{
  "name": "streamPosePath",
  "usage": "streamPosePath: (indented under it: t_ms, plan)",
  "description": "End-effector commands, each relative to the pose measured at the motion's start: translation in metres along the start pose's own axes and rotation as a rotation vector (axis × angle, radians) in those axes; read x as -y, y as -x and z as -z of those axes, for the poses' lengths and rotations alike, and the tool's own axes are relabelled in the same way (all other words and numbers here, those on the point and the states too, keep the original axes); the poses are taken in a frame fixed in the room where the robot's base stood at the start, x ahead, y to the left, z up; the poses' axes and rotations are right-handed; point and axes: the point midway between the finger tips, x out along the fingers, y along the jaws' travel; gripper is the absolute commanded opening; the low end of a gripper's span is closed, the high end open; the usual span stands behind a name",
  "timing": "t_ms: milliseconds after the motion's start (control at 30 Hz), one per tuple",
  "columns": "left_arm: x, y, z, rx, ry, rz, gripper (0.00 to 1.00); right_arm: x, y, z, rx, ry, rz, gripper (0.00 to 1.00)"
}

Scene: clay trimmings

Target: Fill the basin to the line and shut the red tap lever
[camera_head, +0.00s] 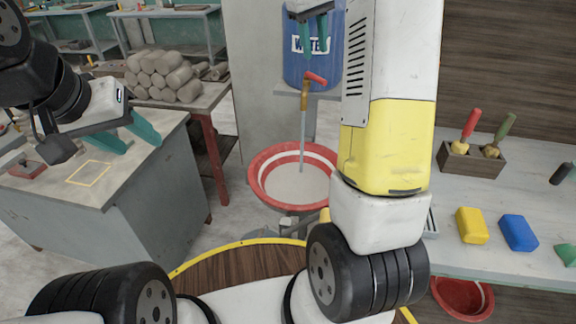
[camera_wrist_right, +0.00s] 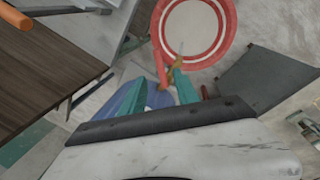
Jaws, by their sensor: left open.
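The red basin (camera_head: 257,190) stands below the tap, with a pale band around its inner wall. A thin stream (camera_head: 301,135) runs from the brass tap (camera_head: 305,100) into the basin. The red tap lever (camera_head: 316,77) sits on top of the tap, below my right gripper (camera_head: 314,32). The right gripper's teal fingers are apart and empty; the right wrist view shows the lever (camera_wrist_right: 160,68) beyond them, near the basin (camera_wrist_right: 228,30). My left gripper (camera_head: 132,134) is open and empty over the grey table.
The blue water barrel (camera_head: 299,68) stands behind the tap. At right, the bench (camera_head: 470,190) holds a tool block (camera_head: 468,160), a yellow block (camera_head: 471,225) and a blue block (camera_head: 518,232). Clay rolls (camera_head: 165,75) lie on a table at back left. Another red bowl (camera_head: 461,297) is under the bench.

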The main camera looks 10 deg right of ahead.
Motion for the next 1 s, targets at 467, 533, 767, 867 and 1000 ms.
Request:
streamPosePath:
  t_ms: [467, 533, 767, 867, 1000]
  plan:
    - [0.0, 0.0, 0.0, 0.0, 0.0, 0.0, 0.49, 0.004, 0.002, -0.001, 0.006, -0.063, -0.013, 0.0]
    - [0.0, 0.0, 0.0, 0.0, 0.0, 0.0, 0.49, 0.009, 0.004, -0.001, 0.011, -0.144, -0.03, 0.0]
    - [0.0, 0.0, 0.0, 0.0, 0.0, 0.0, 0.49, 0.029, 0.018, -0.003, 0.002, -0.567, -0.134, 0.0]
    - [0.0, 0.0, 0.0, 0.0, 0.0, 0.0, 0.49, 0.038, 0.025, -0.004, -0.027, -0.763, -0.185, 0.0]
    - [0.0, 0.0, 0.0, 0.0, 0.0, 0.0, 0.49, 0.049, 0.037, -0.004, -0.097, -1.037, -0.247, 0.0]
